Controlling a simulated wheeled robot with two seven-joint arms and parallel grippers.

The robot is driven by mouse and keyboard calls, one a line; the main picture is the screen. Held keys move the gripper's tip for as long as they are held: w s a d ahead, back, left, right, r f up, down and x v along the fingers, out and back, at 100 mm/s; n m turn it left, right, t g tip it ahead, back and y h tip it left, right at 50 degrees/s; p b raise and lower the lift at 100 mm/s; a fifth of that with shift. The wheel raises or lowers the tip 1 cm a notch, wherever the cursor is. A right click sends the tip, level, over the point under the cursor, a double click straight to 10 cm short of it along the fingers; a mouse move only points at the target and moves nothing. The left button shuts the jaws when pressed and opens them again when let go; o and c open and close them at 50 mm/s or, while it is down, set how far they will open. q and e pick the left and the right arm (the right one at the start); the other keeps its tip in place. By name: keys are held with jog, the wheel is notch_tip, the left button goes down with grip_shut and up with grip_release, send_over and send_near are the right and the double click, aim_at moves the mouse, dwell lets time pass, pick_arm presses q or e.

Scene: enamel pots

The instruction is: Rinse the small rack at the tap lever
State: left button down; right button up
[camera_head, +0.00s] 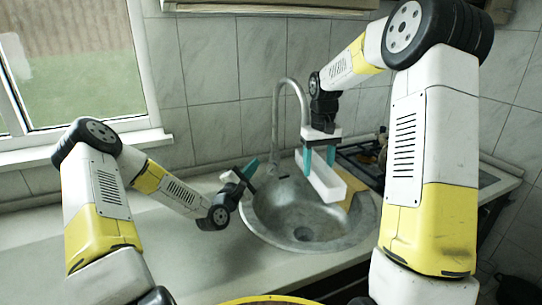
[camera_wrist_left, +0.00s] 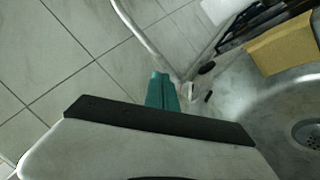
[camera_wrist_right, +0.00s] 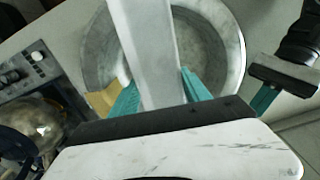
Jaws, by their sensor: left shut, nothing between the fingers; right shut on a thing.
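My right gripper (camera_head: 319,158) is shut on the small rack (camera_head: 325,183), a plain white elongated piece, and holds it above the sink (camera_head: 305,242). In the right wrist view the rack (camera_wrist_right: 145,40) runs out between the teal fingers over the basin. The tap (camera_head: 276,120) is a tall grey gooseneck at the back of the sink. My left gripper (camera_head: 250,167) is shut and empty, close to the tap's foot. In the left wrist view its teal fingers (camera_wrist_left: 162,90) are together beside the tap pipe (camera_wrist_left: 148,42). I cannot clearly make out the lever or whether the fingers touch it.
A yellow board (camera_wrist_left: 282,45) lies at the sink's right side. A stove (camera_wrist_right: 35,75) with a pot (camera_wrist_right: 38,122) stands right of the sink. The tiled wall (camera_head: 215,60) closes off the back. The counter (camera_head: 185,255) left of the sink is clear.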

pick_arm(q)
jog(key=s+a+f+m+g+h, duration=0.1)
jog(key=s+a+m+g+h, duration=0.15)
jog(key=m, duration=0.65)
send_near(272, 152)
jog(key=x, duration=0.3)
jog(key=r+x, duration=0.1)
jog(key=x, duration=0.2)
jog(key=shift+w+d+r, duration=0.15)
jog(key=shift+w+r, duration=0.1)
jog(key=shift+w, duration=0.1)
